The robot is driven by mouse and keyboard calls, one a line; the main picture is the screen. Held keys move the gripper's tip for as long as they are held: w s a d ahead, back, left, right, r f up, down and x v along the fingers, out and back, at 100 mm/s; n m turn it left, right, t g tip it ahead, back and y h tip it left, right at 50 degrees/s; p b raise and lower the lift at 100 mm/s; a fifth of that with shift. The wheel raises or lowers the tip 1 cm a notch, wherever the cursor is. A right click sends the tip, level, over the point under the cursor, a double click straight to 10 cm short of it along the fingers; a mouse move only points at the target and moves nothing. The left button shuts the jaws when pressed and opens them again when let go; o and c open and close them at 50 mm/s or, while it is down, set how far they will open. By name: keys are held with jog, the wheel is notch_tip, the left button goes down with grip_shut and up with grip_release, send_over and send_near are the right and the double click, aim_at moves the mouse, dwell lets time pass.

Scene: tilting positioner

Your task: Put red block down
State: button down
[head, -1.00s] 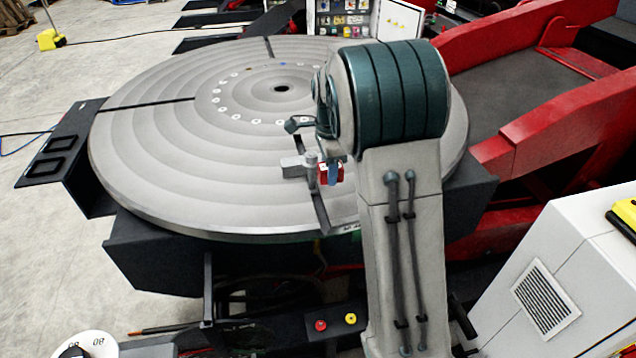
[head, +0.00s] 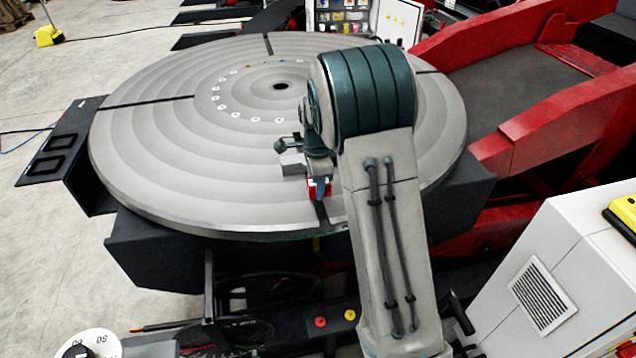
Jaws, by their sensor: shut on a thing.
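The red block (head: 312,190) shows as a small red patch low over the near part of the round grey turntable (head: 160,160), close to a dark radial slot. My gripper (head: 318,184) is shut on the red block, with a blue finger in front of it. My arm hides part of the block and of the turntable's right side. I cannot tell whether the block touches the turntable.
A red and a yellow button (head: 320,321) are on a dark panel in front. A white cabinet (head: 560,270) stands at the right. Red machine frames (head: 540,135) lie behind it. The turntable's left and middle are clear.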

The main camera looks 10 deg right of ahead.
jog(key=shift+f, duration=0.5)
jog(key=c, duration=1.2)
grip_release()
jog(key=shift+s+f, duration=0.1)
jog(key=shift+s, duration=0.05)
jog(key=shift+o, duration=0.2)
notch_tip(320, 180, up, 12)
jog(key=s+r+n+t, duration=0.1)
jog(key=s+r+n, duration=0.1)
jog(key=s+n, duration=0.3)
jog(key=s+r+n, duration=0.3)
jog(key=s, duration=0.5)
jog(key=s+f+n+t, duration=0.2)
jog(key=s+f+n, duration=0.2)
jog(key=s+n, duration=0.6)
jog(key=shift+s, duration=2.4)
